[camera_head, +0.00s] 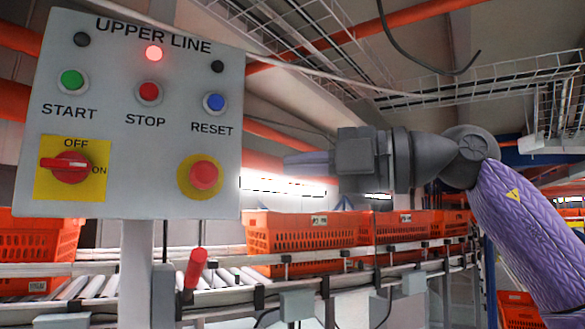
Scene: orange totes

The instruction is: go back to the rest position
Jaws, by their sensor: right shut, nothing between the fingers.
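My right arm comes in from the right in a purple sleeve. Its gripper (292,165) points left and is shut and empty, a little right of the control panel's edge in the picture. The grey panel (130,140) is labelled UPPER LINE and stands on a post. It has a green START button (72,81), a red STOP button (149,92), a blue RESET button (214,102), a red rotary switch (70,167) with its handle level, and a red mushroom button (203,175). A red lamp (154,53) glows at the top. My left gripper is not in view.
Orange totes (305,232) stand in a row on a roller conveyor (215,280) behind and below the panel. Another tote (40,240) is at the left. A red-handled part (195,268) sticks up near the conveyor. Wire cable trays (300,45) and orange beams run overhead.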

